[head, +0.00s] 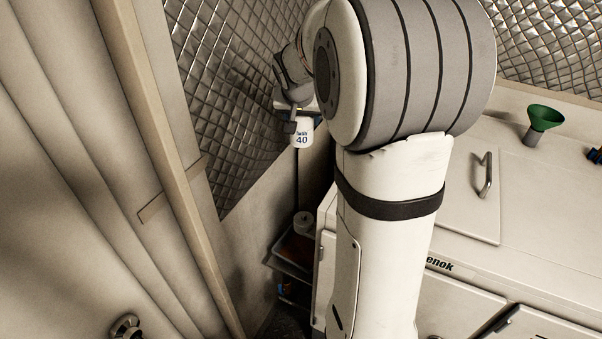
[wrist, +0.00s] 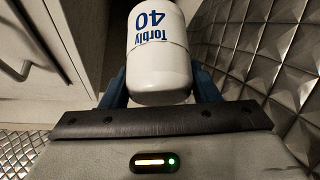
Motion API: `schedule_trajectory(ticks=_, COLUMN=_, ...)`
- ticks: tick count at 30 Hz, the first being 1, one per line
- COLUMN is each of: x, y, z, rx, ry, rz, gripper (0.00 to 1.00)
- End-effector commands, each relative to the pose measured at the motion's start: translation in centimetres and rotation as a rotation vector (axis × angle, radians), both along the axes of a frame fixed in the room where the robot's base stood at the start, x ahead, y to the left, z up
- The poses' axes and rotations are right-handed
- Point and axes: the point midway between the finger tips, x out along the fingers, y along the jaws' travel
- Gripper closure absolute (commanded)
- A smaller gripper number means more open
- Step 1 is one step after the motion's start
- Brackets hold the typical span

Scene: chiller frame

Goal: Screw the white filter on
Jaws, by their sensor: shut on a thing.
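The white filter (head: 301,134) is a short white cylinder with blue lettering and the number 40. In the head view it is at the end of my arm, near the quilted wall. In the wrist view the filter (wrist: 158,60) sits between the two blue fingers of my gripper (wrist: 160,88), which is shut on it. My gripper shows only partly in the head view (head: 296,108), behind my large arm link.
A white cabinet (head: 520,210) with a handle (head: 483,174) stands at right, with a green funnel (head: 543,121) on top. The quilted metal wall (head: 235,90) is close on the left.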

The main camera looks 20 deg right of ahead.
Motion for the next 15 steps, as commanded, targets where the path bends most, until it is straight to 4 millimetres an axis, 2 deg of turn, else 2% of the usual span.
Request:
schedule_trajectory(ticks=1, x=-0.1, y=-0.2, z=-1.3, rx=0.001, ry=0.003, rz=-0.004, gripper=0.74)
schedule_trajectory(ticks=11, x=-0.3, y=-0.7, z=-5.1, rx=0.001, ry=0.002, rz=-0.014, gripper=0.74)
schedule_trajectory(ticks=15, x=-0.3, y=-0.7, z=-7.7, rx=0.000, ry=0.002, rz=-0.015, gripper=0.74)
